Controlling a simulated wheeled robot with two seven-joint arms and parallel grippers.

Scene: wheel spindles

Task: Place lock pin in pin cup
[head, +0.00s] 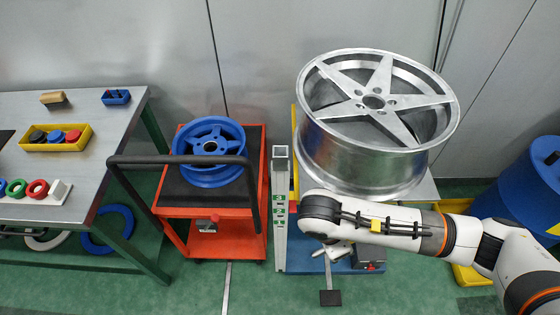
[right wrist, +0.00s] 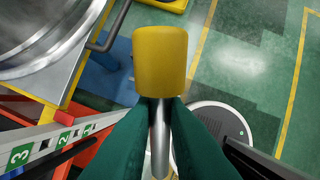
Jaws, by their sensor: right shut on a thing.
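The lock pin (right wrist: 160,60) has a yellow rounded head and a bright metal shaft. In the right wrist view my right gripper (right wrist: 160,103) has its green fingers shut on the shaft, just below the head. The pin is held above the floor, near the numbered post. In the head view my right arm reaches in from the right, and its forearm hides the gripper and the pin. I cannot make out the pin cup in either view. My left gripper is not in view.
A grey post with green number labels (head: 280,210) stands left of my forearm. A silver wheel (head: 375,130) sits behind it on a stand. A red cart (head: 230,240) carries a blue wheel (head: 210,150). A workbench (head: 100,110) is at left; a blue barrel (head: 520,190) at right.

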